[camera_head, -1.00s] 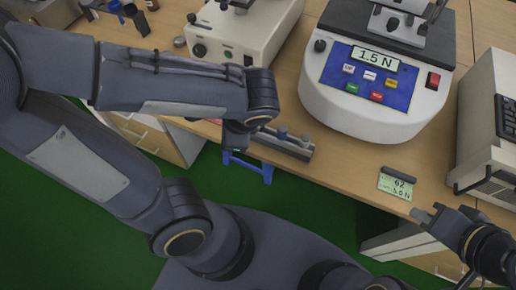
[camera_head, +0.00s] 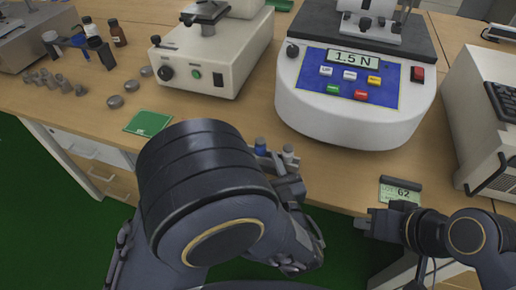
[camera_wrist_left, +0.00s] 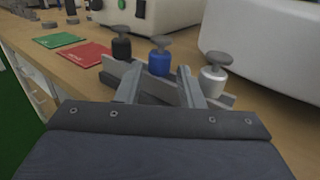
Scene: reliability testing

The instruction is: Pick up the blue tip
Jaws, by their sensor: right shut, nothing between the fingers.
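The blue tip (camera_head: 261,146) stands upright in a grey holder at the table's front edge. In the left wrist view the blue tip (camera_wrist_left: 159,60) has a grey disc top and stands between a black tip (camera_wrist_left: 121,48) and a silver tip (camera_wrist_left: 213,78). My left gripper (camera_wrist_left: 157,82) is open, its two grey fingers apart, with the blue tip seen between them. Whether they reach around it I cannot tell. In the head view my left arm hides most of the holder and the black tip. My right gripper (camera_head: 366,222) is shut and empty near the table edge.
A tester reading 1.5 N (camera_head: 353,90) stands close behind the tips. A small card reading 62 (camera_head: 400,192) is at the front edge, near my right gripper. A green mat (camera_head: 148,123) and a red mat (camera_wrist_left: 84,54) lie left of the holder.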

